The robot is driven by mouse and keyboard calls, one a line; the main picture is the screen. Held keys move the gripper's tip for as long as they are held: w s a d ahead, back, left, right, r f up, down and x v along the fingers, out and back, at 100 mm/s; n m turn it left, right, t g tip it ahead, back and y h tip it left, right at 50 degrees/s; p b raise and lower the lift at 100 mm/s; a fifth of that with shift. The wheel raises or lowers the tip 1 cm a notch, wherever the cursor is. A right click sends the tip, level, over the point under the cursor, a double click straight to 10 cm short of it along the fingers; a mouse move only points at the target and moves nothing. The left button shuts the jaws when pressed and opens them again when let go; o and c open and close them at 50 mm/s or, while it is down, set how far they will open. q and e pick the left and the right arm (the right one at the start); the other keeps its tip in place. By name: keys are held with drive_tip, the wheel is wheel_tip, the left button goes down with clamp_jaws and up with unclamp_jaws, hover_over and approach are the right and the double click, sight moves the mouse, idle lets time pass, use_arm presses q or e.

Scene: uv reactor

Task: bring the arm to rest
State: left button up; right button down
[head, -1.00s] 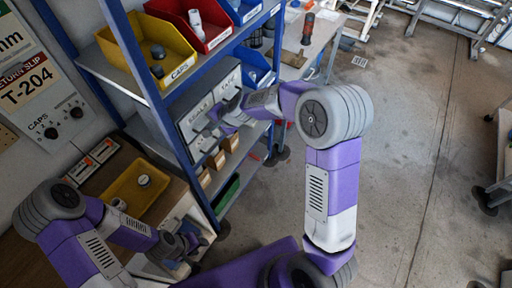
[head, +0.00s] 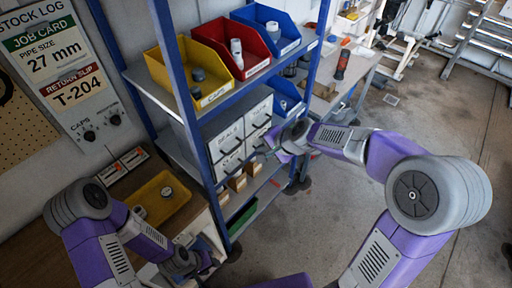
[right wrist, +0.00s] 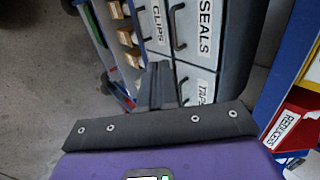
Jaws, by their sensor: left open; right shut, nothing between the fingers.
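My right arm reaches in from the lower right in the head view, and its gripper (head: 272,148) is in front of the drawer cabinet (head: 222,146) in the blue-posted shelf. In the right wrist view the right gripper (right wrist: 160,70) is shut with nothing in it, close to grey drawers marked SEALS and CLIPS. I cannot tell whether it touches them. My left gripper (head: 196,268) is low at the lower left, beside the wooden bench (head: 130,188), open and holding nothing that I see.
Yellow (head: 190,72), red (head: 232,48) and blue (head: 268,28) bins stand on the upper shelf. A yellow tray (head: 150,208) lies on the bench. A workbench (head: 350,80) stands behind the shelf. Open floor (head: 440,110) lies to the right.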

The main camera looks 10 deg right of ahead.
drive_tip(key=s+f+n+g+h+b, duration=0.1)
drive_tip(key=s+f+n+g+b, duration=0.2)
drive_tip(key=f, duration=1)
drive_tip(key=s+f+h+b, duration=0.1)
drive_tip(key=s+f+b, duration=0.25)
drive_tip(key=f, duration=0.85)
drive_tip(key=s+a+f+n+g+b, duration=0.1)
drive_tip(key=s+a+f+n+b, duration=0.1)
drive_tip(key=s+f, duration=0.5)
drive_tip(key=s+a+f+n+g+y+b, duration=0.1)
drive_tip(key=s+a+f+n+g+b, duration=0.1)
drive_tip(key=s+f, duration=0.6)
wheel_tip(320, 180, down, 3)
drive_tip(key=shift+s+a+r+n, duration=0.2)
drive_tip(key=shift+s+n, duration=0.05)
drive_tip(key=shift+n, duration=0.25)
